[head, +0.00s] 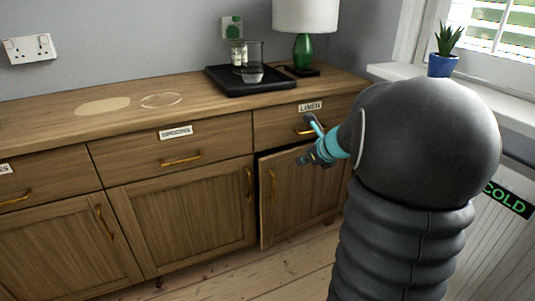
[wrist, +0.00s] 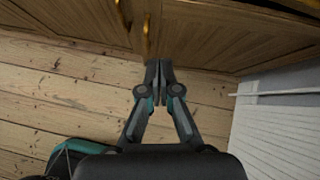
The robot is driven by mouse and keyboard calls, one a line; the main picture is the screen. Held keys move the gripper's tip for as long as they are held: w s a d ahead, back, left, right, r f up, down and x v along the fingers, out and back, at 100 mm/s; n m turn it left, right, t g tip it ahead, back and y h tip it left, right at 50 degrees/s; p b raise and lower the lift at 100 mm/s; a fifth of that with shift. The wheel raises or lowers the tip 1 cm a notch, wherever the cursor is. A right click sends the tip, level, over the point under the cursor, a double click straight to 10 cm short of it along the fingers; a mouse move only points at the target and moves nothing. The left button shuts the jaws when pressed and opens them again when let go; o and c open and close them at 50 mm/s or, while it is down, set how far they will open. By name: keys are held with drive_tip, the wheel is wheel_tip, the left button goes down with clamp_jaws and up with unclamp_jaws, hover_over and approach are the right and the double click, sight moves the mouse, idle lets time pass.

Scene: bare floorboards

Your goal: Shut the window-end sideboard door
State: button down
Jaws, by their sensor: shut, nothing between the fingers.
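The window-end sideboard door (head: 300,203), under the drawer labelled LINEN, stands ajar. Its left edge is out from the cabinet, with a dark gap along its left side and top. Its brass handle (head: 272,186) is near that left edge. In the wrist view the door's panel (wrist: 215,38) runs across the top. My gripper (head: 306,158) is in front of the door's upper part, to the right of the handle. In the wrist view my gripper (wrist: 158,68) has its fingers together and empty, tips close to the door; whether they touch it I cannot tell.
The middle door (head: 185,220) looks shut. On the sideboard top (head: 200,105) are a black tray (head: 250,88) with a glass, and a lamp (head: 303,40). A radiator (head: 495,235) with a COLD sign stands at right. Floorboards (wrist: 60,90) in front are clear.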

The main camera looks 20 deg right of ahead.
drive_tip(key=d+f+m, duration=0.1)
drive_tip(key=d+m, duration=0.1)
approach(281, 161)
drive_tip(key=x, duration=0.5)
drive_tip(key=shift+s+d+f+b, duration=0.15)
drive_tip(key=shift+f+b, duration=0.25)
drive_tip(key=shift+f, duration=0.15)
drive_tip(key=shift+w, duration=0.6)
drive_tip(key=shift+a, duration=0.2)
